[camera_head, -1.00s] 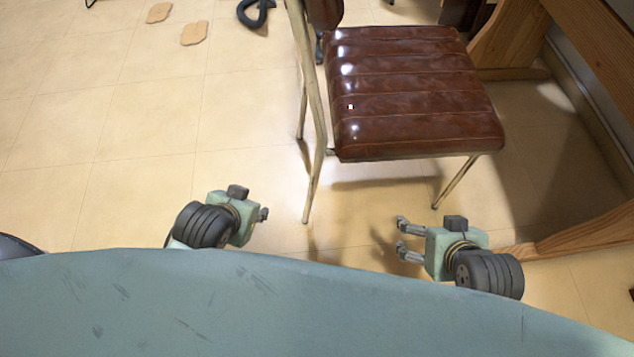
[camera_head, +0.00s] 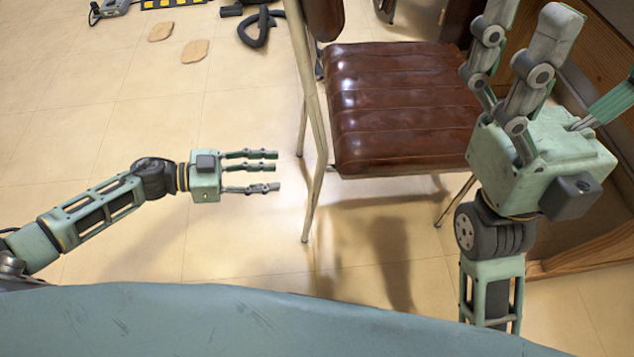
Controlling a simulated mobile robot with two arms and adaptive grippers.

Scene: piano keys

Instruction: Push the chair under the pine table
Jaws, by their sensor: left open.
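The chair has a glossy dark brown ribbed seat (camera_head: 395,105) and pale metal legs. Its backrest is on the left, cut off by the top edge, and the seat points right towards the pine table (camera_head: 590,252). Only wooden parts of the table show, partly hidden behind my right gripper. My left gripper (camera_head: 279,171) is open and empty, its fingers pointing right, a little left of the chair's near back leg and apart from it. My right gripper (camera_head: 528,12) is raised close to the camera with its fingers up and spread. It covers the seat's right edge.
Black coiled tubing (camera_head: 262,28) lies on the floor behind the chair. Two tan flat pieces (camera_head: 195,51) and a grey device (camera_head: 112,8) lie at the upper left. The tiled floor left of the chair is mostly clear.

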